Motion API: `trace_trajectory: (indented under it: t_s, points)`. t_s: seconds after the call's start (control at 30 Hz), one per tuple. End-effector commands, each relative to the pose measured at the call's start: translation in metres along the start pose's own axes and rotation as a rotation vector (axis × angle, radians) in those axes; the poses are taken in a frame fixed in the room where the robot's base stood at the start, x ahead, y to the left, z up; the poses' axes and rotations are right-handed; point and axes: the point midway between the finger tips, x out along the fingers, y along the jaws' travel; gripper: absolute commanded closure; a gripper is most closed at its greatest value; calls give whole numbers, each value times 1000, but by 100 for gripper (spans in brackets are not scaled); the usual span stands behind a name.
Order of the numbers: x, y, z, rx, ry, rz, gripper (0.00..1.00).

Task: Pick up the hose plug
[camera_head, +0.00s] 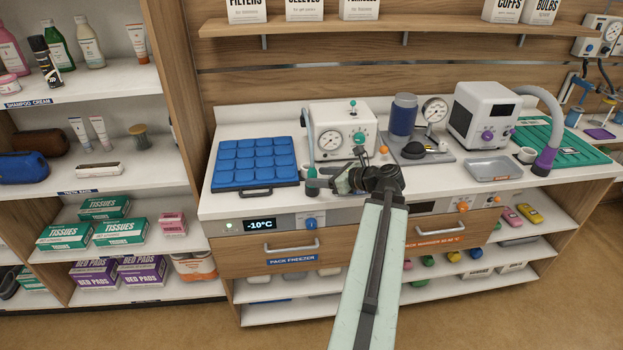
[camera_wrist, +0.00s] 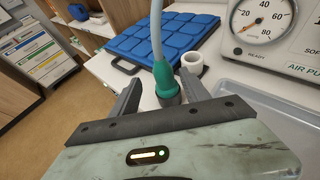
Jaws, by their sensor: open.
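The hose plug (camera_wrist: 165,80) is green with a dark grey lower end and hangs on a pale hose in the wrist view. It looks upright over the white counter. In the head view the green plug (camera_head: 312,173) shows small, right of the blue pad. My gripper (camera_wrist: 161,84) is open, with one finger on each side of the plug; I cannot tell whether either finger touches it. In the head view my gripper (camera_head: 335,181) reaches left across the counter's front to the plug.
A blue quilted pad (camera_head: 255,162) lies left of the plug. A white roll (camera_wrist: 192,64) stands just behind it. The white gauge machine (camera_head: 343,130) stands behind my gripper. A grey tray (camera_head: 492,168) and a purple-ended hose (camera_head: 546,160) are farther right.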

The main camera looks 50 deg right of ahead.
Motion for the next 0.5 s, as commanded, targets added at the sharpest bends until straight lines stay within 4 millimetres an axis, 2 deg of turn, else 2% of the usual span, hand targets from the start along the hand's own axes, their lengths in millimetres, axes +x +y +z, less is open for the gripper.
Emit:
trace_trajectory:
  t_s: [0.17,0.37,0.5]
  points:
    - [17,-6,-5,2,0,-10,46]
    - [23,-10,-7,5,1,-17,46]
    - [46,-12,-13,5,1,-17,46]
